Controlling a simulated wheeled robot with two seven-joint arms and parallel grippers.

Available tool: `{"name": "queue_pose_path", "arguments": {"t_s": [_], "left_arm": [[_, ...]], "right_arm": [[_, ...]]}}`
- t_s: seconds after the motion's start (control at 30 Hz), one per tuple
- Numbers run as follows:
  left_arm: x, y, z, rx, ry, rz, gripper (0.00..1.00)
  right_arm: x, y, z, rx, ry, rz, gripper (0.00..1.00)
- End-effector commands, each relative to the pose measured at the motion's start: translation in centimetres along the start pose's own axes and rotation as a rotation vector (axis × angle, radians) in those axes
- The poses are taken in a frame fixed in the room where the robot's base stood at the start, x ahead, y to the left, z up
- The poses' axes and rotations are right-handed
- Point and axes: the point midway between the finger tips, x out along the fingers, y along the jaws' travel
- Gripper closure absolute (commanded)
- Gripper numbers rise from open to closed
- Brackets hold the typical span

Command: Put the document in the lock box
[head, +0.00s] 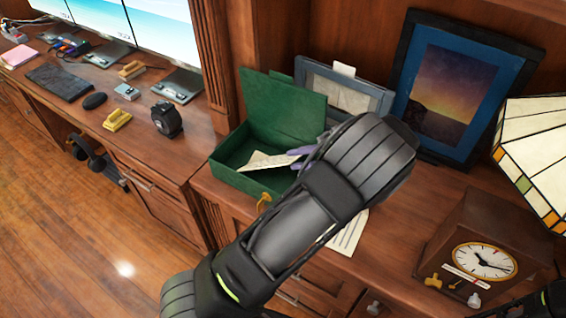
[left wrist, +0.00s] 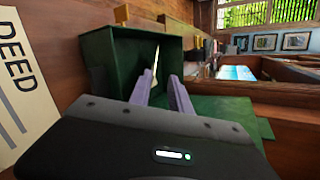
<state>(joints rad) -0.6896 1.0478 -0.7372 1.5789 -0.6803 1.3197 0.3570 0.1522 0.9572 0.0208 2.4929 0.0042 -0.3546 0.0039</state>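The green lock box (head: 236,182) stands open on the desk, its lid raised at the back; it also fills the middle of the left wrist view (left wrist: 112,65). A cream document (head: 262,161) lies tilted inside the box, its right end near my left gripper's fingertips. In the left wrist view, the document (left wrist: 155,62) is a thin pale edge beyond the fingers. My left gripper (head: 298,158) reaches over the box's right side. Its purple fingers (left wrist: 160,88) are apart, with no grip on the paper visible. My right gripper is not in view.
Another paper (head: 347,236) lies on the desk, partly behind my left arm; a sheet reading DEED (left wrist: 24,90) shows in the left wrist view. Picture frames (head: 455,85) stand behind. A clock (head: 482,262) and stained-glass lamp (head: 535,150) are at the right.

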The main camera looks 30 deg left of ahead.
Motion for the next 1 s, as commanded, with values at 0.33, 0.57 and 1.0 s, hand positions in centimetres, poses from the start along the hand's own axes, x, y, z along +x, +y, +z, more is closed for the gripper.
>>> {"name": "queue_pose_path", "arguments": {"t_s": [0.33,0.57,1.0], "left_arm": [[-3.9,0.0,0.0,0.001,0.000,0.000,0.77],[-4.0,0.0,0.0,0.001,0.000,0.001,0.77],[-3.9,0.0,0.0,0.001,0.000,0.000,0.77]], "right_arm": [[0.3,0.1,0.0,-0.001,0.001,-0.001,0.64],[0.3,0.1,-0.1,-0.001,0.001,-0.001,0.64],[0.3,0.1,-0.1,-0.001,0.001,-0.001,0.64]]}}
